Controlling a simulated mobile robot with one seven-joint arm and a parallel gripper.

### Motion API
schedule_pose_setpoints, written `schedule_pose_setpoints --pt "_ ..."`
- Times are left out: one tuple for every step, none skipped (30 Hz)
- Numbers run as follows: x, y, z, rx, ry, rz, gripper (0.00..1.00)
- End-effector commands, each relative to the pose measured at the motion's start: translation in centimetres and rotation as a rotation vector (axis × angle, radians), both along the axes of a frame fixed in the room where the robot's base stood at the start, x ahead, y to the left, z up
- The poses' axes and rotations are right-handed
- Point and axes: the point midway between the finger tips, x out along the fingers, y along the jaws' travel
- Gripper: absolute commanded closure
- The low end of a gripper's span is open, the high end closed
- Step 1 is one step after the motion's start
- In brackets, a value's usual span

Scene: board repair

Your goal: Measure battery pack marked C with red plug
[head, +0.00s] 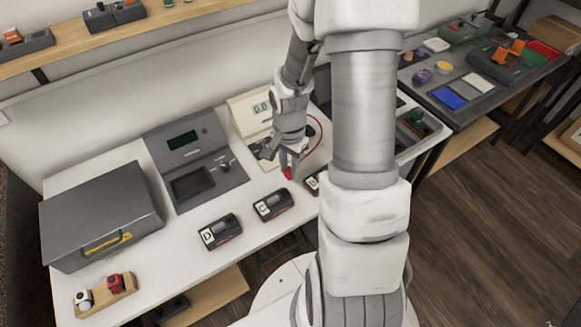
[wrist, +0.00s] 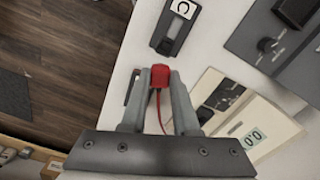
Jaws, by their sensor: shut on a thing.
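My gripper (head: 290,165) is shut on the red plug (head: 288,173) above the white table. In the wrist view my gripper (wrist: 160,80) holds the red plug (wrist: 160,74) between its fingertips, and a red cable trails from it toward the meter (wrist: 236,118). The meter (head: 250,112) stands at the back and its display reads 0.0. Battery pack C (head: 273,205) lies on the table just in front and left of the plug, apart from it. It also shows in the wrist view (wrist: 175,28), beyond the fingertips. Part of the meter is hidden by my arm.
Battery pack D (head: 220,232) lies left of pack C. Another pack (head: 312,183) is partly hidden by my arm. A grey device with a screen (head: 195,160) and a grey case (head: 100,212) stand further left. A wooden holder (head: 107,298) sits near the front left.

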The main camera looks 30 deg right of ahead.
Motion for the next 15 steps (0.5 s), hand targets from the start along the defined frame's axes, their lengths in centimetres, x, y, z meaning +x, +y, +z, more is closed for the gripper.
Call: schedule_pose_setpoints --pt "0.1 0.0 -0.1 0.000 0.000 0.002 1.00" --pt "0.1 0.0 -0.2 0.000 0.000 0.003 1.00" --pt "0.2 0.0 -0.2 0.000 0.000 0.003 1.00" --pt "0.2 0.0 -0.2 0.000 0.000 0.004 1.00" --pt "0.2 0.0 -0.2 0.000 0.000 0.004 1.00" --pt "0.2 0.0 -0.2 0.000 0.000 0.005 1.00" --pt "0.2 0.0 -0.3 0.000 0.000 0.005 1.00" --pt "0.2 0.0 -0.3 0.000 0.000 0.005 1.00" --pt "0.2 0.0 -0.4 0.000 0.000 0.005 1.00" --pt "0.2 0.0 -0.5 0.000 0.000 0.005 1.00" --pt "0.2 0.0 -0.6 0.000 0.000 0.005 1.00" --pt "0.2 0.0 -0.8 0.000 0.000 0.006 1.00" --pt "0.2 0.0 -0.9 0.000 0.000 0.006 1.00" --pt "0.2 0.0 -1.1 0.000 0.000 0.006 1.00" --pt "0.2 0.0 -1.4 0.000 0.000 0.006 1.00"
